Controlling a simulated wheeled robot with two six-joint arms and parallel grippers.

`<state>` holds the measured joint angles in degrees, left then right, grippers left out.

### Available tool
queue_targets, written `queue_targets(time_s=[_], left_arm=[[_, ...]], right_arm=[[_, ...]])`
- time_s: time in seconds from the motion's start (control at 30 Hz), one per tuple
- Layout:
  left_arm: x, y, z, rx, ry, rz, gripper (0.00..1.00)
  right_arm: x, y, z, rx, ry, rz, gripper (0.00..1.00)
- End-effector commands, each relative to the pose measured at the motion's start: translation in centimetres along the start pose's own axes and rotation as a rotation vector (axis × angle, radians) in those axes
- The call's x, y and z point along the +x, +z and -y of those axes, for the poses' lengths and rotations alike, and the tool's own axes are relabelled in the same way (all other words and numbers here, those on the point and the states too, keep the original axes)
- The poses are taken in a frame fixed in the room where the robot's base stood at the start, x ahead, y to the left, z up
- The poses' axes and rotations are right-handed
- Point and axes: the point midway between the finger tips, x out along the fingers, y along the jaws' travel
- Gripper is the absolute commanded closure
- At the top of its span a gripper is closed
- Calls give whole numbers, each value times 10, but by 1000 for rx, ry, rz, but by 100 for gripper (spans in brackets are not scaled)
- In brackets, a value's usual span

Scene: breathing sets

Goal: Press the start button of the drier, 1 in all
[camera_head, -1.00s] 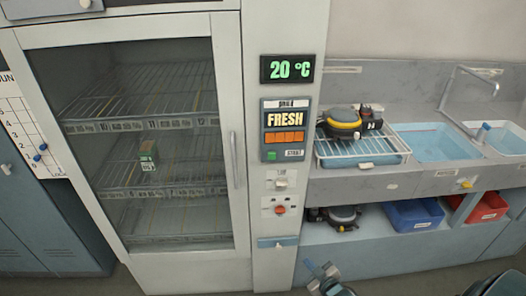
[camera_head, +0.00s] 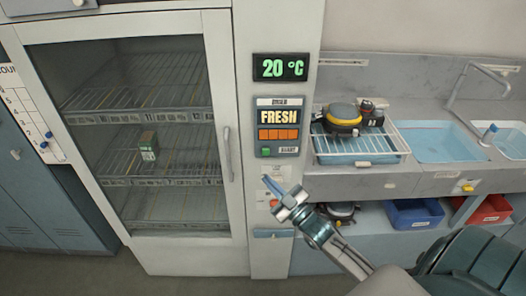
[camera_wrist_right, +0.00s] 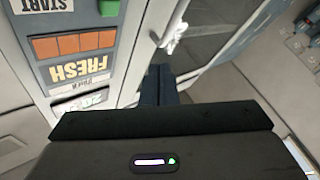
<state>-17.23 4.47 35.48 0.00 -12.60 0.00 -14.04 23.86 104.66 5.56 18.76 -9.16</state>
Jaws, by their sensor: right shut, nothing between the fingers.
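The drier (camera_head: 243,200) is a tall pale cabinet with a glass door, closed. Its control panel (camera_head: 279,104) reads FRESH above several orange blocks. The small green start button (camera_head: 266,152) is at the panel's lower left, beside the word START. It also shows in the wrist view (camera_wrist_right: 108,8), at the top edge. My right gripper (camera_head: 268,182) is shut and empty, in front of the column and below the button in the head view, apart from it in the picture. Its dark fingers show in the wrist view (camera_wrist_right: 158,84). My left gripper is out of view.
A display (camera_head: 282,67) reads 20 °C above the panel. A small green box (camera_head: 148,146) lies on a shelf behind the glass. To the right, a counter holds a white rack (camera_head: 400,146) with a yellow-black mask (camera_head: 343,115) and sinks (camera_head: 436,143). Blue and red bins stand below.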

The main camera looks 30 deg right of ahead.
Motion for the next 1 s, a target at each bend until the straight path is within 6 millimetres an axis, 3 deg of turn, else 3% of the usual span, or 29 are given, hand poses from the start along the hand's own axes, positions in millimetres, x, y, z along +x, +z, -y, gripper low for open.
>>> queue_targets(time_s=[0.43,1.0], left_arm=[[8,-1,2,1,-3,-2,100],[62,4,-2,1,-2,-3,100]], right_arm=[[6,7,-3,-1,-1,0,100],[54,45,-38,-1,-1,1,100]])
